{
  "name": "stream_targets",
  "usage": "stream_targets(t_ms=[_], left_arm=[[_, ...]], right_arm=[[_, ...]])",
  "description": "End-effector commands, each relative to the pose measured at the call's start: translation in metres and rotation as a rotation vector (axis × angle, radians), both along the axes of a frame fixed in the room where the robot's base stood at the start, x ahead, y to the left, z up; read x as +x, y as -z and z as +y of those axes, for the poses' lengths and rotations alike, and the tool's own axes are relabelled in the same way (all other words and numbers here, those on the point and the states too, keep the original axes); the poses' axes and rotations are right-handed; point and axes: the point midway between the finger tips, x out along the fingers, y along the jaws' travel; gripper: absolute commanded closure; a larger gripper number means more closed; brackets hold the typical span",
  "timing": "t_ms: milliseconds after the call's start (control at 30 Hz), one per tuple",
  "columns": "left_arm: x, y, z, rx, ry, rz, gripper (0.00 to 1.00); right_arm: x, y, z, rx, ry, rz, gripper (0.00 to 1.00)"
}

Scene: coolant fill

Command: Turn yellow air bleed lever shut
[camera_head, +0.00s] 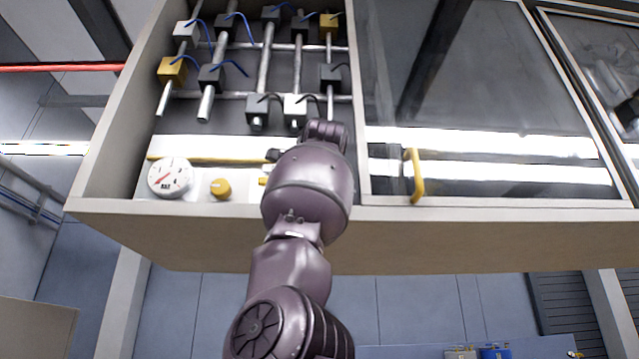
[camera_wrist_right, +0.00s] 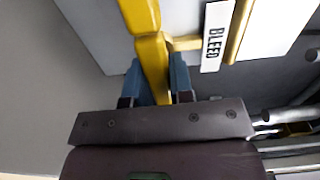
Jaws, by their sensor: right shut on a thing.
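The yellow air bleed lever (camera_wrist_right: 152,58) runs down from the top of the right wrist view, beside a white label reading BLEED (camera_wrist_right: 215,37). My right gripper (camera_wrist_right: 157,84) is shut on the lever, with one blue-grey finger on each side of it. In the head view my right arm reaches up into the open cabinet and hides the gripper and most of the lever. Only a small yellow bit shows left of my wrist there, and I cannot tell what it belongs to. My left gripper is not in view.
A dial gauge (camera_head: 170,178) and a yellow knob (camera_head: 221,188) sit on the white panel left of my arm. Pipes with valve blocks (camera_head: 211,78) hang above. A glass door (camera_head: 480,90) with a yellow handle (camera_head: 414,175) is at right.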

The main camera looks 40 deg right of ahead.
Motion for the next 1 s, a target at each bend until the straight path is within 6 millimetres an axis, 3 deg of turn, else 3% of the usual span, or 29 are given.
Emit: stream_targets(t_ms=[67, 100, 267, 667, 1000], left_arm=[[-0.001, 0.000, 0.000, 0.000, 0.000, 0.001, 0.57], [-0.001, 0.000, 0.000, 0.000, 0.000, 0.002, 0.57], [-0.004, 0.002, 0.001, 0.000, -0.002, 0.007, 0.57], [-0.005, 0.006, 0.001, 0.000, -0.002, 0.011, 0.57], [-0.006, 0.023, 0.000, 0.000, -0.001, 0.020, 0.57]], right_arm=[[0.000, 0.000, 0.000, -0.004, 0.000, 0.001, 1.00], [0.000, 0.000, 0.000, -0.004, 0.001, 0.001, 0.77], [0.000, 0.000, 0.000, -0.002, 0.000, 0.000, 0.53], [-0.007, 0.000, 0.005, -0.002, 0.000, -0.003, 0.53], [-0.054, 0.002, 0.035, -0.001, -0.001, -0.002, 0.53]])
